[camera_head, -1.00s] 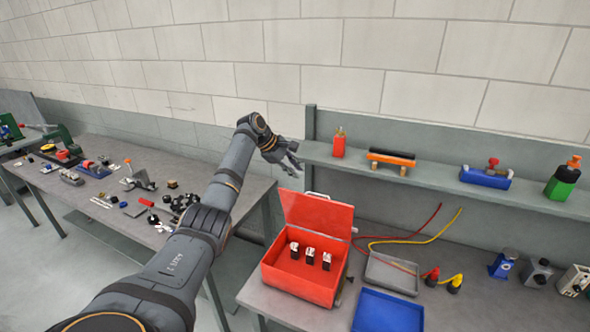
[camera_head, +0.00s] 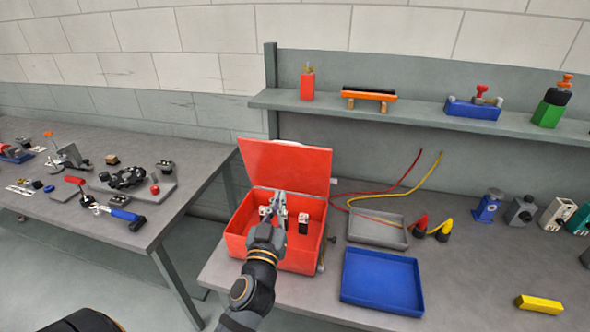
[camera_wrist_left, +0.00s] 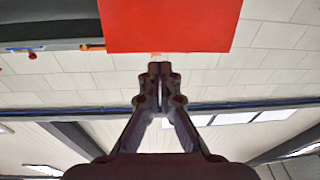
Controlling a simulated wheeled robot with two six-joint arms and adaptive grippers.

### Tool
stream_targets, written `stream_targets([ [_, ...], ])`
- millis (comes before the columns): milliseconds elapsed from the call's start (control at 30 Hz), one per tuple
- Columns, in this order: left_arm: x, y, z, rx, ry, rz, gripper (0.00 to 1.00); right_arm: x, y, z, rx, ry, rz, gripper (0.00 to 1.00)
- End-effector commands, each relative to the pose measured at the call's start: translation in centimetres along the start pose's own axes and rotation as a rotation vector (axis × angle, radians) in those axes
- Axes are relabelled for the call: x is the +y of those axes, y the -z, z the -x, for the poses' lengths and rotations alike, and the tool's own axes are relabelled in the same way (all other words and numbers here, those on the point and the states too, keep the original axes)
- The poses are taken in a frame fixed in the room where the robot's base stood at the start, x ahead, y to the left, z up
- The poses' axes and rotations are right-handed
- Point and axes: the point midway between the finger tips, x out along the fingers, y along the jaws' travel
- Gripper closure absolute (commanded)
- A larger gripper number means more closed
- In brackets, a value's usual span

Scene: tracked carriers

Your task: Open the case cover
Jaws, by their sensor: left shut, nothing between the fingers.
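The red case (camera_head: 238,241) stands on the right-hand bench with its cover (camera_head: 290,166) raised, leaning back a little past upright. Small black-and-white blocks sit inside it, one (camera_head: 304,222) plainly visible; my gripper partly hides the others. My left gripper (camera_head: 279,197) reaches in from the front over the open case, in front of the cover, and looks empty. In the left wrist view the closed fingers (camera_wrist_left: 160,68) point up, with the red cover (camera_wrist_left: 170,25) beyond their tips; a small gap seems to lie between. My right gripper is in neither view.
A grey tray (camera_head: 378,230) and a blue tray (camera_head: 382,281) lie right of the case. Red and yellow cables (camera_head: 424,177) run behind them. A shelf (camera_head: 420,115) above holds several tools. Another bench (camera_head: 120,226) stands left, across a gap.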

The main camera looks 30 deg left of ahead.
Motion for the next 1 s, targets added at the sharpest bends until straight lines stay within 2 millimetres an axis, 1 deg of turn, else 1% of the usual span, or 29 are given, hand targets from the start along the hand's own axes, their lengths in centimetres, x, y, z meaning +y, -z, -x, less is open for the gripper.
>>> stream_targets([
  [33, -0.1, 0.2, 1.2, 0.028, -0.008, -0.04, 1.0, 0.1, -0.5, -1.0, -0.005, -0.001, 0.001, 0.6],
  [100, 1.0, 1.8, 0.9, 0.071, -0.048, -0.043, 1.0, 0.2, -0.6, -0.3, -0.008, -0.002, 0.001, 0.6],
  [133, 1.3, 2.0, 0.9, 0.082, -0.061, -0.04, 1.0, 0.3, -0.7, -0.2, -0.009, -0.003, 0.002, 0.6],
  [267, 1.8, 2.3, 0.8, 0.095, -0.079, -0.038, 1.0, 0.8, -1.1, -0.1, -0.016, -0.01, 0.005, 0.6],
  [367, 1.9, 2.4, 0.4, 0.095, -0.081, -0.039, 1.0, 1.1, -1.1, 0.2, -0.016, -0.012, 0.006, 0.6],
  [467, 2.0, 2.8, -0.9, 0.096, -0.081, -0.04, 1.0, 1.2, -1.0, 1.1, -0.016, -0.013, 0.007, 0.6],
  [633, 2.2, 3.5, -4.5, 0.097, -0.079, -0.042, 1.0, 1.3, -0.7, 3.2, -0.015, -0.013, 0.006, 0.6],
  [800, 2.5, 3.6, -8.2, 0.095, -0.078, -0.039, 1.0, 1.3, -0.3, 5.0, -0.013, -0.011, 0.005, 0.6],
  [900, 2.6, 3.8, -10.1, 0.094, -0.078, -0.039, 1.0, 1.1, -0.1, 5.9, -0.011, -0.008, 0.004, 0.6],
  [1000, 2.7, 3.7, -11.6, 0.094, -0.077, -0.039, 1.0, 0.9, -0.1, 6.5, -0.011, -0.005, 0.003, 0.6],
])
